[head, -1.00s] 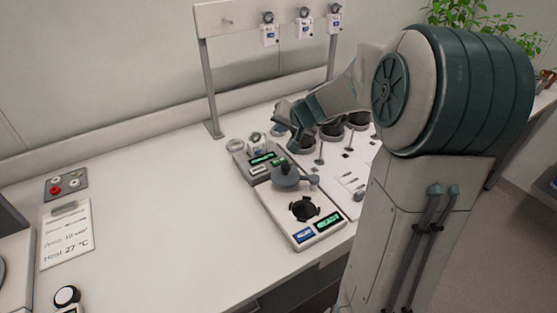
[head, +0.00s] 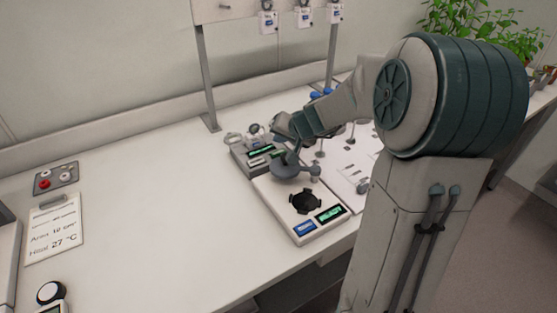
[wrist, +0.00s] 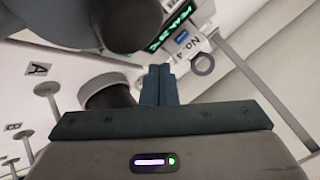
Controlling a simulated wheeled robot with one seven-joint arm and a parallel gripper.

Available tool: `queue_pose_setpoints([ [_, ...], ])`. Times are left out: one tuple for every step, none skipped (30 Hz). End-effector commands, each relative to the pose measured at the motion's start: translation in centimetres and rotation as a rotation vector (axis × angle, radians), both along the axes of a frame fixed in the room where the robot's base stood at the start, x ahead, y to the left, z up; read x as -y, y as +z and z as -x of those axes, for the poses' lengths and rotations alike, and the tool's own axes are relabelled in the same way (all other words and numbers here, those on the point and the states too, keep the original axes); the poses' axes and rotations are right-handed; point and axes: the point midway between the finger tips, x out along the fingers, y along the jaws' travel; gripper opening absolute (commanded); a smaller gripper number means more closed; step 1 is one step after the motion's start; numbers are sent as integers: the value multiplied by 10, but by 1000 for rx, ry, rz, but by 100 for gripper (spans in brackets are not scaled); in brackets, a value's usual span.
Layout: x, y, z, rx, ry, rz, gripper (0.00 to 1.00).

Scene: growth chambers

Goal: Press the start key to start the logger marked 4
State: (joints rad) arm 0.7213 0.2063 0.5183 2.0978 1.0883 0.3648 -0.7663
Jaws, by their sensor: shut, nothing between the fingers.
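A grey logger station (head: 240,160) with a green-lit display (head: 260,151) stands on the bench. In the wrist view a green display reading PEAK with a temperature (wrist: 175,22) sits beside a white tag marked No. 4 (wrist: 190,47) with a ring. My gripper (head: 292,160) points down near the station's right side, close to a dark grey round-topped part (head: 288,172). Its fingers (wrist: 158,72) are together and empty in the wrist view. The dark round part also fills the wrist view's top (wrist: 125,22). I cannot make out the start key; it may be hidden.
A pale unit (head: 275,208) with a black round recess and a READY-like display (head: 329,214) stands in front. Several tagged devices hang on the rack (head: 204,80). A clipboard (head: 53,230) and a button box (head: 56,179) lie left. The bench middle is clear.

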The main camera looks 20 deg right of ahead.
Motion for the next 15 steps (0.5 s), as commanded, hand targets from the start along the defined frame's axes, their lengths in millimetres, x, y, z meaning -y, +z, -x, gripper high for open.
queue_pose_setpoints([
  [0, -11, 0, 1, 1, 2, 0],
  [0, -13, 0, 1, 0, 1, 0],
  [0, -15, 0, 1, 0, 1, 0],
  [0, -17, 0, 1, 0, 1, 0],
  [0, -18, 0, 0, 1, 1, 0],
  [-1, -19, 0, 0, 1, 1, 0],
  [0, -20, 0, 0, 1, 1, 0],
  [-1, -20, 0, 0, 1, 1, 0],
  [0, -20, 0, 0, 1, 1, 0],
  [0, -20, 0, 0, 1, 1, 0],
  [0, -19, 0, 0, 1, 1, 0],
  [0, -19, 0, 0, 1, 1, 0],
  [0, -19, 0, 0, 1, 1, 0],
  [0, -19, 0, 0, 1, 1, 0],
  [0, -19, 0, 0, 1, 1, 0],
])
